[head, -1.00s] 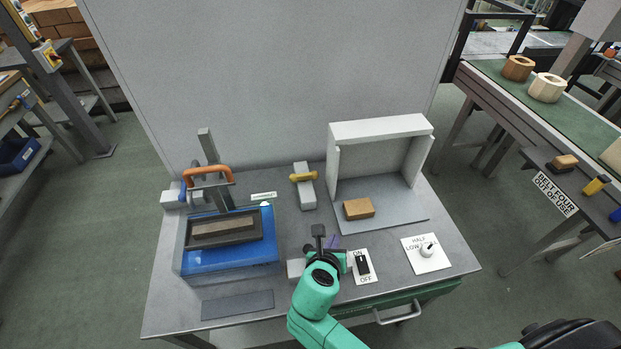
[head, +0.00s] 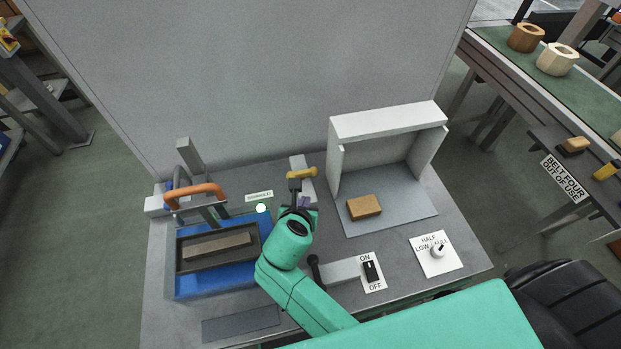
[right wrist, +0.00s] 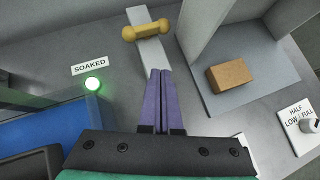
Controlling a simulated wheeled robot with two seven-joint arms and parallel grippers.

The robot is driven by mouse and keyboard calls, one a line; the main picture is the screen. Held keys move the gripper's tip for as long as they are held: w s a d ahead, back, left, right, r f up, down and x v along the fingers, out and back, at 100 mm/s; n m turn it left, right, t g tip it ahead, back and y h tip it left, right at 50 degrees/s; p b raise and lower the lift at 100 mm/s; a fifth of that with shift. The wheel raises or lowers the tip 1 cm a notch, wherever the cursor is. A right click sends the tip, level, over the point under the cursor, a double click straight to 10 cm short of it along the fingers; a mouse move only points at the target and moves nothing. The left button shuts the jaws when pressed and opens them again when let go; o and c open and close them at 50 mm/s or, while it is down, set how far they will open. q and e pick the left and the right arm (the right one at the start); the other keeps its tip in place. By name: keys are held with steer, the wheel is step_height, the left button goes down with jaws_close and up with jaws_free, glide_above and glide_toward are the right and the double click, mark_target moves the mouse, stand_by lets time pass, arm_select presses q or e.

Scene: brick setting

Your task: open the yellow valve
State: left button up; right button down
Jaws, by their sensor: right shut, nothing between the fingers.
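The yellow valve (head: 301,173) is a short bar handle on a pale grey block (head: 306,190) at the back middle of the bench. It also shows in the right wrist view (right wrist: 146,30), lying crosswise on the block. My right gripper (head: 296,187) is shut and empty, just in front of the valve. In the right wrist view its purple fingers (right wrist: 160,74) are together and point toward the block, with a gap between their tips and the yellow handle. The arm hides part of the bench front. My left gripper is not in view.
Left of the gripper stand a blue tray (head: 172,284) with a dark mould, an orange handle (head: 195,190) and a lit lamp (head: 261,208) by a "SOAKED" label. Right are a white open box (head: 388,122), a brick (head: 364,207), an ON/OFF switch (head: 370,270) and a dial (head: 438,251).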

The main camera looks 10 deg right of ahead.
mark_target(302, 174)
steer(key=x, duration=0.7)
steer(key=shift+w+f, duration=0.1)
steer(key=shift+w, duration=0.2)
steer(key=w, duration=0.1)
steer(key=w+d+f, duration=0.1)
steer(key=w, duration=0.1)
steer(key=w+d+p, duration=0.1)
steer(key=w, duration=0.1)
steer(key=shift+f, duration=0.2)
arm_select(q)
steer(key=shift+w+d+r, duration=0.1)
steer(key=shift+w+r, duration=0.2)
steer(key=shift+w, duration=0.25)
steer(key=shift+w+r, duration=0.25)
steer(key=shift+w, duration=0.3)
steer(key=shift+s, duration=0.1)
